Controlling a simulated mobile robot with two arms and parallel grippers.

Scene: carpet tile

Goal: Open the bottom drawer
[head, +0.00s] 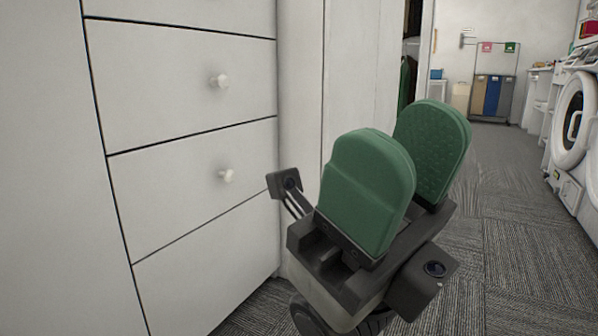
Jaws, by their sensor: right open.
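A white drawer front with a round white knob (227,175) is shut in the left half of the head view. Below it is the lowest drawer front in view (210,270), also shut; its lower part is cut off by the frame and no knob shows on it. My right gripper (404,128) is open and empty, with two green padded fingers apart and pointing up. It appears in front of and to the right of the drawers, touching none of them. My left gripper is not in view.
Another shut drawer with a white knob (219,81) is above. A white upright panel (355,70) stands right of the drawers. Grey carpet (505,225) is open at the right, with a white front-loading machine (572,120) along the right edge. Coloured bins (492,95) stand far back.

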